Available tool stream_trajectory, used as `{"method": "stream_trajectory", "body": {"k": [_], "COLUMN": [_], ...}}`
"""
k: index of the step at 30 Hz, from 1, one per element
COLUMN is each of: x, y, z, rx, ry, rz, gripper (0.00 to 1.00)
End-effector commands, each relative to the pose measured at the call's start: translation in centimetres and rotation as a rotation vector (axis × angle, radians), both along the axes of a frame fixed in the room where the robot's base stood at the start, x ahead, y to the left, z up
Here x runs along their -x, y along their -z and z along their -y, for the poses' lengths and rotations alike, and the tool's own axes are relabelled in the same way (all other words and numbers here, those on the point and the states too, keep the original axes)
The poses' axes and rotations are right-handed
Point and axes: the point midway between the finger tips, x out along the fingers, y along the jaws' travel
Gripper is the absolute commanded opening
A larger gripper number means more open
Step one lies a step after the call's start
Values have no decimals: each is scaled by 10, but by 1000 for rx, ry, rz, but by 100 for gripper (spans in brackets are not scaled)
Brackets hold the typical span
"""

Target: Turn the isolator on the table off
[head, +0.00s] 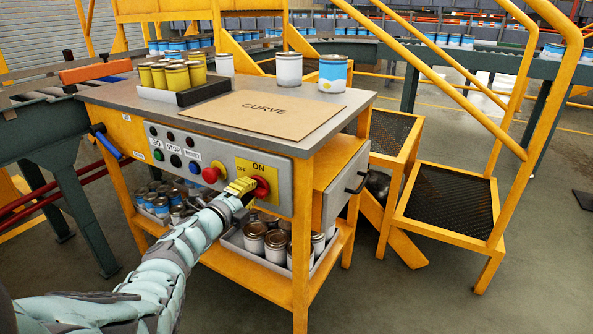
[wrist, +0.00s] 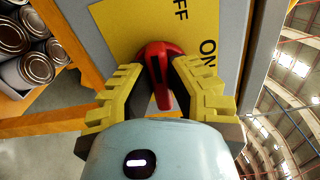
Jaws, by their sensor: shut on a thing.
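The isolator is a red rotary handle (head: 262,187) on a yellow plate (head: 245,170) marked OFF and ON, at the right end of the grey control panel on the table's front. In the wrist view the red handle (wrist: 160,70) sits between my yellow toothed fingers, its grip pointing down toward the palm. My gripper (head: 247,187) is at the plate, shut on the handle; the wrist view shows its fingers (wrist: 160,85) on both sides of it. In the head view the fingers cover part of the handle, so its exact angle is unclear there.
Left of the isolator are a red mushroom button (head: 211,174) and several small buttons. The table (head: 330,115) carries a CURVE board (head: 265,107), paint cans and a black tray. Cans (head: 254,238) stand on the lower shelf. Yellow steps (head: 450,200) stand to the right.

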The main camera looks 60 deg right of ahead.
Motion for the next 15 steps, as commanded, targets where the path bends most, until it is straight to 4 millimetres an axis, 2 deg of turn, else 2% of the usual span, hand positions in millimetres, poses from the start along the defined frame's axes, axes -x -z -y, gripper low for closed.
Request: {"method": "stream_trajectory", "body": {"k": [15], "x": [0], "y": [4], "z": [-1], "rx": [3], "ry": [-3], "rz": [-107], "gripper": [0]}}
